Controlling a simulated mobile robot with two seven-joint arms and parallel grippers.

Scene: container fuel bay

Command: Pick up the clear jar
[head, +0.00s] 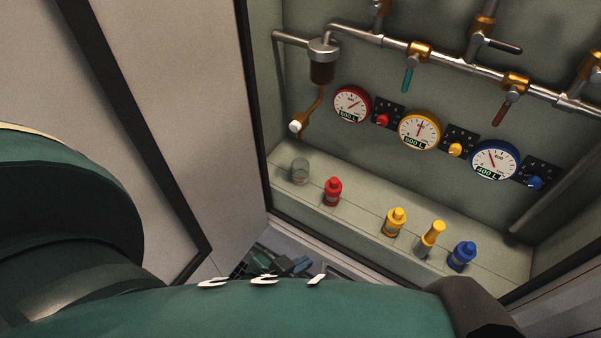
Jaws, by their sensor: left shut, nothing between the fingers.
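The clear jar (300,171) stands upright on the ledge inside the bay, at its left end. It is see-through and looks empty. My left arm crosses the bottom of the head view, and a dark part at its right end seems to be my left gripper (478,308). It is below the ledge, well right of the jar and apart from it. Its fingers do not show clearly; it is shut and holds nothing. My right gripper is not in view.
On the ledge right of the jar stand a red bottle (332,192), a yellow bottle (395,222), a yellow-topped grey cylinder (430,239) and a blue bottle (462,256). A filter bowl (322,62) with a white-tipped hose (296,126) hangs above the jar.

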